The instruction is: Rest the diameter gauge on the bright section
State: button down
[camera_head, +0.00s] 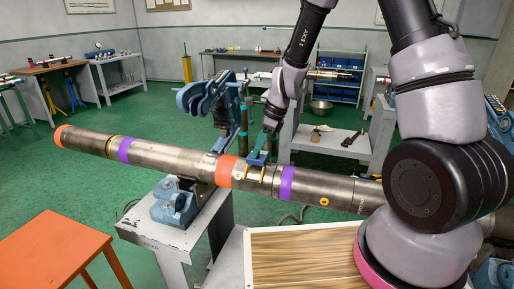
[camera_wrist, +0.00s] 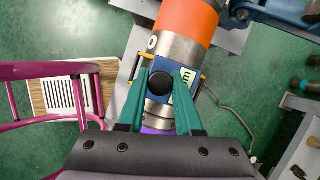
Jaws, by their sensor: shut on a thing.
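The diameter gauge (camera_head: 257,159) is a small blue block with yellow legs. In the wrist view its blue body (camera_wrist: 159,66) shows a black knob and a pale display. My gripper (camera_head: 264,148) is shut on it; the teal fingers (camera_wrist: 161,82) stand on either side of the knob. The long grey pipe (camera_head: 170,155) has a bright section (camera_head: 254,184) between an orange band (camera_head: 224,171) and a purple band (camera_head: 287,183). The gauge is over this section, its legs to either side of the pipe. I cannot tell whether it touches the metal.
A blue pipe vise (camera_head: 174,203) on a grey stand bears the pipe. Another blue vise (camera_head: 207,92) rises behind. An orange table (camera_head: 55,251) is at lower left. A pink tubular frame (camera_wrist: 45,70) stands left in the wrist view. Green floor is free between benches.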

jog(key=shift+f, duration=0.3)
jog(key=c, duration=0.5)
grip_release()
jog(key=shift+r, duration=3.5)
